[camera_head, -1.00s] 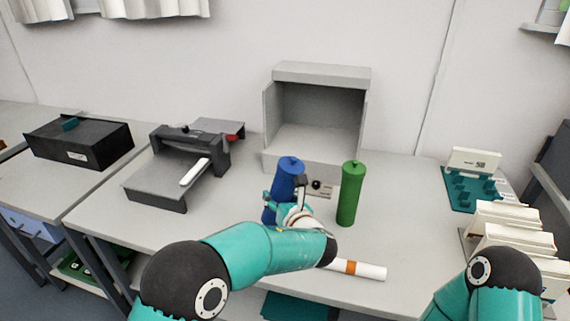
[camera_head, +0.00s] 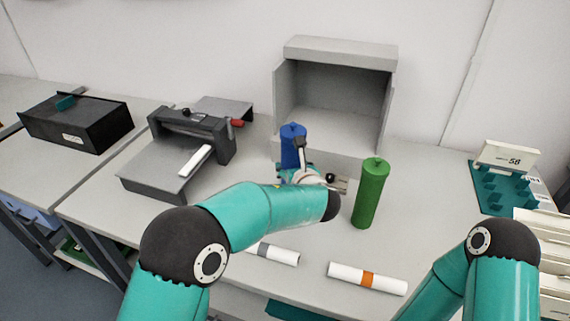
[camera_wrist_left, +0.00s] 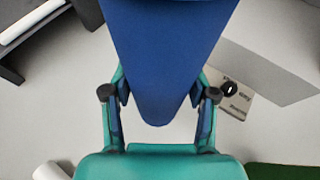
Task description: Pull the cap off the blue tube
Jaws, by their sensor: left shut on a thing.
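The blue tube (camera_head: 293,140) is upright at the middle of the table, in front of the grey open box. A small knob shows on its top. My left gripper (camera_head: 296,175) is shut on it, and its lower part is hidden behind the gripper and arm. In the left wrist view the blue tube (camera_wrist_left: 165,50) fills the space between the fingers of my left gripper (camera_wrist_left: 160,95), with a finger on each side. I see no gap between cap and body. My right arm shows at lower right, but its gripper is out of view.
A green tube (camera_head: 370,195) stands just right of my left gripper. White cylinders with an orange band (camera_head: 368,280) and a grey band (camera_head: 278,254) lie in front. The grey box (camera_head: 335,95) is behind, a dark grey machine (camera_head: 165,160) left, a teal rack (camera_head: 505,190) right.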

